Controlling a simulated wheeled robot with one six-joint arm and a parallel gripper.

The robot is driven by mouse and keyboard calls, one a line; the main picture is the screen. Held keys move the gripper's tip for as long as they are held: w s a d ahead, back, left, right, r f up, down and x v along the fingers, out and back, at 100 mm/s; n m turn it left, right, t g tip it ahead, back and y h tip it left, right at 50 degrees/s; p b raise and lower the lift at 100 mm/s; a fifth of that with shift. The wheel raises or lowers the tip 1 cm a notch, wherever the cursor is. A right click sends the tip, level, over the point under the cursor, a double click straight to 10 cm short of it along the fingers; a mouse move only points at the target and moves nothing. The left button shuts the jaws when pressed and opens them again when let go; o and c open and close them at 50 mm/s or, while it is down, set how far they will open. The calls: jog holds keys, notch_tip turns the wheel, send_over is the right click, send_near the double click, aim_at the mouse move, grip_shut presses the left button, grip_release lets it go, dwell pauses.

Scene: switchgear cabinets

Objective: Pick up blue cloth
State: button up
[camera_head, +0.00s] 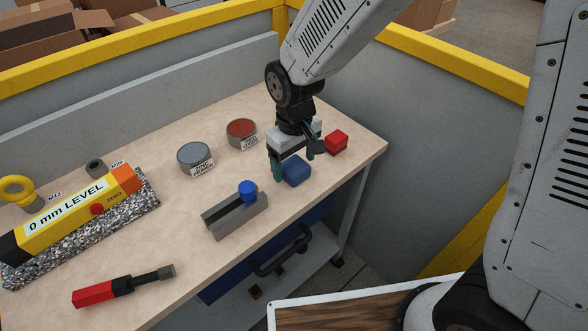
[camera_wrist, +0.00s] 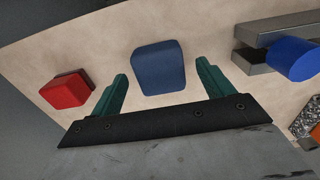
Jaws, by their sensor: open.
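The blue cloth (camera_head: 296,171) is a dark blue, rounded block-like pad on the workbench, near its right end. It also shows in the wrist view (camera_wrist: 158,68), lying flat on the tabletop. My gripper (camera_head: 293,172) is above and around the cloth's near area, with its green fingers pointing down. In the wrist view my gripper (camera_wrist: 160,82) is open, and the cloth lies between and slightly beyond the two fingertips. A gap shows on both sides, so neither finger appears to touch it. How high the fingertips are above the table is hard to tell.
A red block (camera_head: 337,141) sits close by on the right. A grey vice-like holder (camera_head: 236,217) with a blue cylinder (camera_head: 247,190) stands left. Two round tins (camera_head: 194,159), (camera_head: 241,133), a yellow level (camera_head: 75,212) and a red-handled tool (camera_head: 122,286) lie further left. A grey panel (camera_head: 150,88) backs the bench.

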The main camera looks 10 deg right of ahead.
jog(key=shift+f, duration=0.95)
jog(key=c, duration=1.1)
jog(key=shift+o, duration=0.2)
jog(key=shift+r, duration=0.1)
